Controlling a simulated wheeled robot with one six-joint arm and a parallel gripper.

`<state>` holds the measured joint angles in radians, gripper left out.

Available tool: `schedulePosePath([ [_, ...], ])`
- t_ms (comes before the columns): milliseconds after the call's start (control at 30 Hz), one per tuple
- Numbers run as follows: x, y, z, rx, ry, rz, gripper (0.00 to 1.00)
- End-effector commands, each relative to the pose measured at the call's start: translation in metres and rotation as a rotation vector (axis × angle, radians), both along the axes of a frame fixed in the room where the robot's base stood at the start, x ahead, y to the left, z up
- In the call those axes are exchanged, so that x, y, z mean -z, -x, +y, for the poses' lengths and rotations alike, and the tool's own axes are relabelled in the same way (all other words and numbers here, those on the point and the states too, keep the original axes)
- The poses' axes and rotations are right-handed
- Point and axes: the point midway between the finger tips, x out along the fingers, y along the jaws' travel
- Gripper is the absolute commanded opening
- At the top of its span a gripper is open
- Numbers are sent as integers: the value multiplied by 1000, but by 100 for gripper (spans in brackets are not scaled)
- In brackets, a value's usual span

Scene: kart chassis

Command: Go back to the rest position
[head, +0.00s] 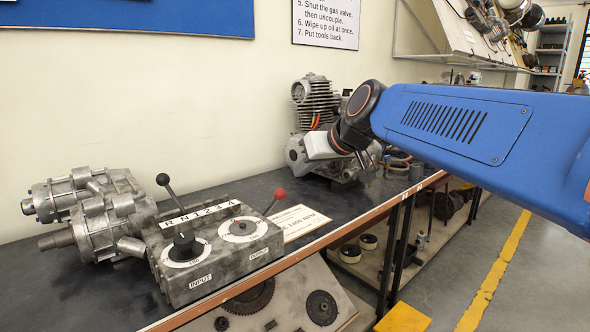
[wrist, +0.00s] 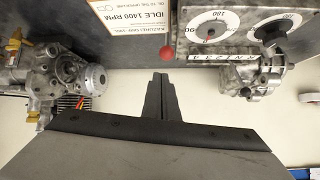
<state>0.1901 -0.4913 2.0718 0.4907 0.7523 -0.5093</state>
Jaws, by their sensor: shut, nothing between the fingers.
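My gripper (head: 362,165) hangs in front of the engine in the head view, at the end of my blue arm, and covers part of the engine. In the wrist view its dark fingers (wrist: 160,82) are together, with nothing between them. They point over the dark bench top and touch nothing that I can see.
A finned engine (head: 318,105) stands on the bench (head: 255,185). A control box (head: 215,250) with two dials, a black-knobbed lever and a red-knobbed lever (wrist: 167,53) is nearer. A metal gearbox (head: 95,215) lies left. A label card (head: 297,222) lies beside the box.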

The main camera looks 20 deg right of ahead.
Motion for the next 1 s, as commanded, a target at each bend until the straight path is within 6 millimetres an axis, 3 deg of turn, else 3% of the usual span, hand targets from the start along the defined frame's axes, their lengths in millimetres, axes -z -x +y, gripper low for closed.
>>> schedulePosePath([
  [200, 3, 2, 1, 0, 0, 6, 0],
  [333, 27, 23, 8, 0, 3, 55, 0],
  [533, 112, 97, 20, 19, 30, 225, 0],
  [700, 184, 164, 17, 59, 76, 366, 0],
  [833, 224, 201, 11, 90, 111, 439, 0],
  [1000, 249, 225, 5, 115, 136, 483, 0],
])
